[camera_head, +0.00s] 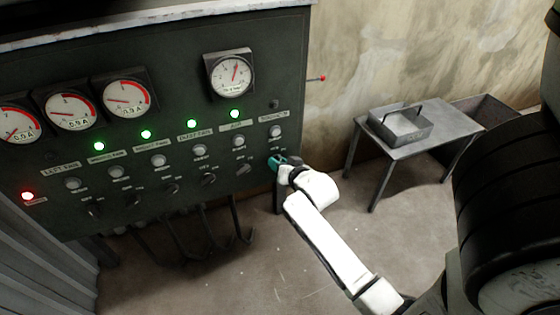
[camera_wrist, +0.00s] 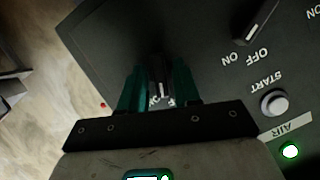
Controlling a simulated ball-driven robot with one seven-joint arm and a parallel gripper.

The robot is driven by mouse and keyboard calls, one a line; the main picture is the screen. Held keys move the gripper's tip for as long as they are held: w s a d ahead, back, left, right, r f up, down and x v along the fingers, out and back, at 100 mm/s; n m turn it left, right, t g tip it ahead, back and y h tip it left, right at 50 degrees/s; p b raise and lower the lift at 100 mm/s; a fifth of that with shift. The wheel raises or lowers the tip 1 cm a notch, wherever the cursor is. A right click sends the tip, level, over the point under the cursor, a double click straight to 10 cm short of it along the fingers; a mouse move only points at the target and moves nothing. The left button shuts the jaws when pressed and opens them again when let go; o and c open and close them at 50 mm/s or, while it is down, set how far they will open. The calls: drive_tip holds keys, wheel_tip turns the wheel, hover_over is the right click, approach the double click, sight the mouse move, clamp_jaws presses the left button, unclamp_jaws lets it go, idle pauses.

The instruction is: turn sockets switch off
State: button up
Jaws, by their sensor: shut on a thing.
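The dark control panel (camera_head: 180,60) fills the left of the head view. The sockets label (camera_head: 274,117) is at its right end, with an unlit lamp (camera_head: 274,104) above and a pale button (camera_head: 275,132) below. My gripper (camera_head: 277,161) is at the rotary switch at the bottom of this column and hides it in the head view. In the wrist view, the teal fingers of my gripper (camera_wrist: 158,78) stand on both sides of the dark switch knob (camera_wrist: 158,87) and are shut on it. The lettering beside the knob is partly hidden by the fingers.
The air switch (camera_head: 242,170) is just left of my gripper, with a lit green lamp (camera_head: 235,114) above its column. Hooked cables (camera_head: 240,225) hang below the panel. A metal table (camera_head: 420,125) with a tray (camera_head: 400,123) stands at the right. The floor between is clear.

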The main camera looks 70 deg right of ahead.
drive_tip(key=shift+n+g+h+b, duration=0.6)
drive_tip(key=shift+n+g+b, duration=0.25)
drive_tip(key=shift+n, duration=0.55)
drive_tip(key=shift+w, duration=0.1)
drive_tip(key=o, duration=0.7)
drive_tip(key=b+v, duration=0.1)
drive_tip(key=v, duration=1)
drive_tip(key=shift+f, duration=0.1)
drive_tip(key=shift+w, duration=0.1)
